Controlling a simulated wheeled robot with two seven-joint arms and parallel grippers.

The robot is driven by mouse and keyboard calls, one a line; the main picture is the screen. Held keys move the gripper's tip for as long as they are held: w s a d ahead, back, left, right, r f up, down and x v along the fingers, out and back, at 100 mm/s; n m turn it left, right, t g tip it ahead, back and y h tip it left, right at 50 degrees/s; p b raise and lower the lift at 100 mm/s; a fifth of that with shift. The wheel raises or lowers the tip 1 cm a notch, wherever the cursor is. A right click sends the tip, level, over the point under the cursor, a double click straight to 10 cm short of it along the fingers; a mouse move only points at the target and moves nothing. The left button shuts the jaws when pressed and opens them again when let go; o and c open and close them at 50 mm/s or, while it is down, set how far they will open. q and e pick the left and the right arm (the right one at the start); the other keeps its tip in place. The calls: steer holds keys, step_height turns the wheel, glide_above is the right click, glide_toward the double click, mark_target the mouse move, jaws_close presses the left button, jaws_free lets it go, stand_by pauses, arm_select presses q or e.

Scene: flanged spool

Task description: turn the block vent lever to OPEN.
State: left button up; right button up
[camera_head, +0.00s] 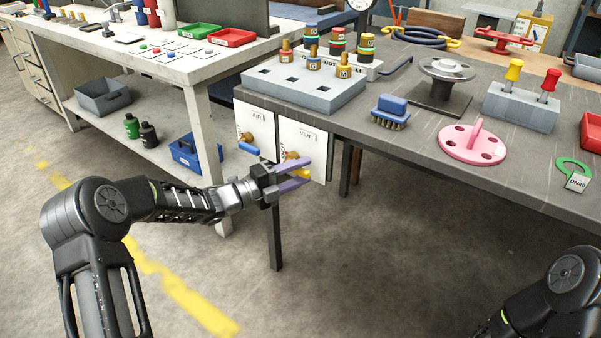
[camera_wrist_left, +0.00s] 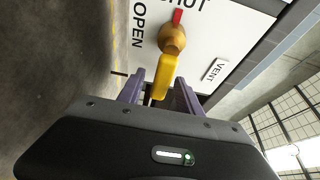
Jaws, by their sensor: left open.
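The vent panel (camera_head: 312,140) is a white plate at the front corner of the dark table, labelled VENT. In the left wrist view the yellow lever (camera_wrist_left: 163,76) extends from the hub toward the gripper. A red mark (camera_wrist_left: 177,16) beside the hub lies by the word SHUT; OPEN is printed at the left. My left gripper (camera_head: 303,173) is open, its purple fingers on either side of the lever's end in the wrist view (camera_wrist_left: 160,90). Contact cannot be told.
An AIR panel (camera_head: 255,121) with a blue lever (camera_head: 249,148) hangs just left of the vent panel. A grey block (camera_head: 300,90) stands on the table above. A table leg (camera_head: 273,235) is below the gripper. Floor in front is clear.

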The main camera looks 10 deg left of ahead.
arm_select(q)
jaws_close()
stand_by(0.5)
stand_by(1.0)
